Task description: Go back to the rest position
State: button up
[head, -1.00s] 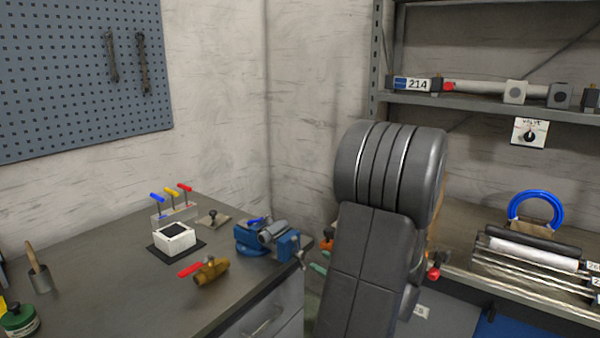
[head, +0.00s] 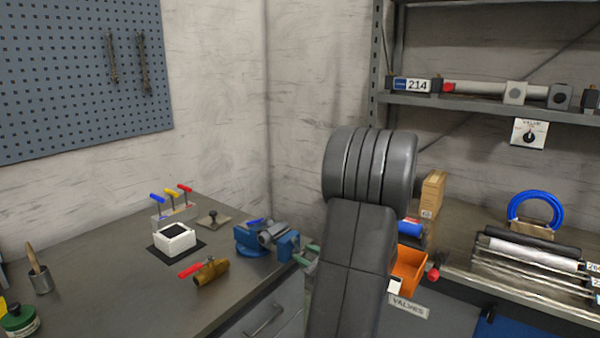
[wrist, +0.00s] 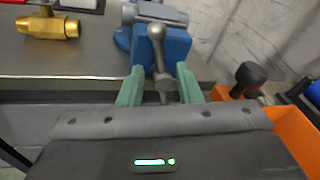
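My gripper (wrist: 160,80) shows in the wrist view as two green fingers standing apart, open. The vise's metal handle (wrist: 157,50) appears between and beyond the fingers; I cannot tell whether they touch. In the head view my gripper (head: 312,252) is mostly hidden behind my dark arm, with a bit of green beside the blue vise (head: 254,240). The vise stands at the right edge of the left workbench and also fills the upper middle of the wrist view (wrist: 178,42).
A brass valve with a red lever (head: 211,271) lies on the left bench (head: 130,290). An orange bin (head: 408,268) labelled VALVES and a cardboard box (head: 432,194) stand right of my arm. A shelf (head: 480,104) rises behind. The wrist view shows the orange bin's edge (wrist: 300,140) close on the right.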

jog(key=shift+x, duration=1.1)
jog(key=shift+f+n+b, duration=0.3)
jog(key=shift+f+b, duration=0.1)
jog(key=shift+b, duration=0.3)
jog(key=shift+s+n+t+b, duration=0.35)
jog(key=shift+n+b, duration=0.15)
jog(key=shift+b, duration=0.4)
jog(key=shift+a+f+n+b, duration=0.1)
jog(key=shift+n+b, duration=0.4)
jog(key=shift+b, duration=0.2)
jog(key=shift+s+n+t+b, duration=0.1)
jog(key=shift+n+t+b, duration=0.15)
jog(key=shift+n+b, duration=0.3)
